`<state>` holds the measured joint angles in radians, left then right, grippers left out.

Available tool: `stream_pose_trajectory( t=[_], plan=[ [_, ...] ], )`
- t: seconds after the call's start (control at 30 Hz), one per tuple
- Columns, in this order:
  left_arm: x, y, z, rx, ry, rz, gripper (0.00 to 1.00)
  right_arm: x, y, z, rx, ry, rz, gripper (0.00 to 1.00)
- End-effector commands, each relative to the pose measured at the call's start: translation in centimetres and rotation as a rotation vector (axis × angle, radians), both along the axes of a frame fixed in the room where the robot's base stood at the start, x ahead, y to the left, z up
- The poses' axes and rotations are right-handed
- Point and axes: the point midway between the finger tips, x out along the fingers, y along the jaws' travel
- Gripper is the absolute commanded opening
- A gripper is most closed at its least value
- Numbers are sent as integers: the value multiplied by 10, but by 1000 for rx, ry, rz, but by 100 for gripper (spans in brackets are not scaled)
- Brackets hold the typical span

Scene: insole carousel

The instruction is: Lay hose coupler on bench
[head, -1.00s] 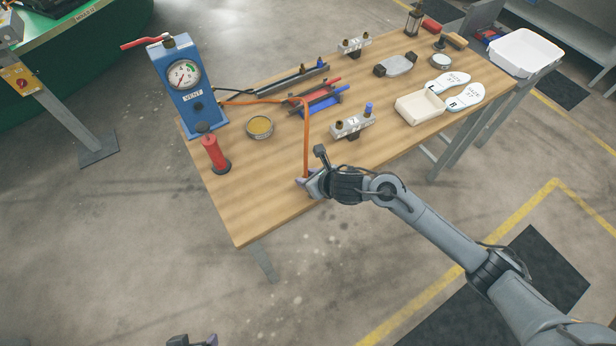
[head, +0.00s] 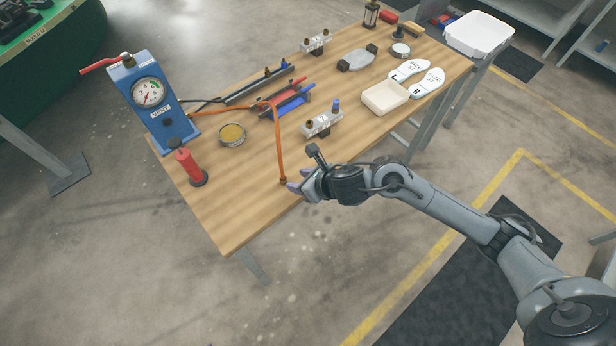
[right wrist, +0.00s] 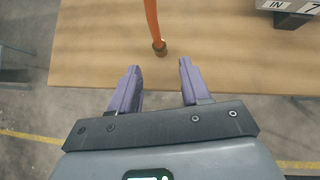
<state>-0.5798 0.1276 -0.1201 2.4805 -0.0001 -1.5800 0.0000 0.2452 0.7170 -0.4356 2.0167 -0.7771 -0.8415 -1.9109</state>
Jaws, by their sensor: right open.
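The brass hose coupler (head: 283,182) is at the end of the orange hose (head: 279,148), at the front edge of the wooden bench (head: 232,215). In the right wrist view the coupler (right wrist: 159,47) rests on the bench top, just beyond the fingertips. My right gripper (head: 297,180) is open and empty, beside the coupler at the bench edge. In the right wrist view its purple fingers (right wrist: 160,66) stand apart with a gap between coupler and fingertips. My left gripper is out of view.
A blue gauge box (head: 150,98), a red cylinder (head: 188,165) and a round tin (head: 232,134) stand at the left. The front left of the bench is clear.

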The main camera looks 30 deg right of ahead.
Motion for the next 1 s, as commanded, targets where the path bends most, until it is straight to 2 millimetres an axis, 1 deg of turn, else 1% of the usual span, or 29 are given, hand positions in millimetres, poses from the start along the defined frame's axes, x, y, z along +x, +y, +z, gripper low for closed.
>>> stream_pose_trajectory(
  t=[0.03, 0.13, 0.23, 0.37, 0.47, 0.57, 0.67, 0.77, 0.8, 0.87, 0.9, 0.97, 1.0],
  plan=[
    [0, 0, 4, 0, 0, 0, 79, -6, -2, 7, -5, 0, 3, 47],
    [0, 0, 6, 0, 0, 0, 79, -14, -6, 15, -2, 0, 1, 47],
    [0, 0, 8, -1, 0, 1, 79, -19, -7, 21, -1, -1, 1, 47],
    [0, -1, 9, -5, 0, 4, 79, -24, -7, 23, 14, 4, -14, 47],
    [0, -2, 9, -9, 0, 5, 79, -30, 1, 21, 91, 23, -91, 47],
    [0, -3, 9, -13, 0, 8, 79, -40, 13, 18, 255, 67, -266, 47],
    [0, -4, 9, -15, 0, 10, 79, -56, 23, 14, 504, 144, -550, 47],
    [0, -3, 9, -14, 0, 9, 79, -80, 25, 7, 796, 249, -924, 47],
    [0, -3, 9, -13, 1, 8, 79, -91, 22, 4, 911, 291, -1090, 47],
    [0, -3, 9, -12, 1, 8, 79, -110, 16, -3, 1074, 350, -1344, 47],
    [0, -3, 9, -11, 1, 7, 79, -123, 12, -7, 1174, 385, -1513, 47],
    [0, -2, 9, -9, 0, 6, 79, -144, 4, -14, 1307, 424, -1763, 47],
    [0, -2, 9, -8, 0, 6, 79, -158, 0, -18, 1383, 442, -1922, 47]
  ],
)
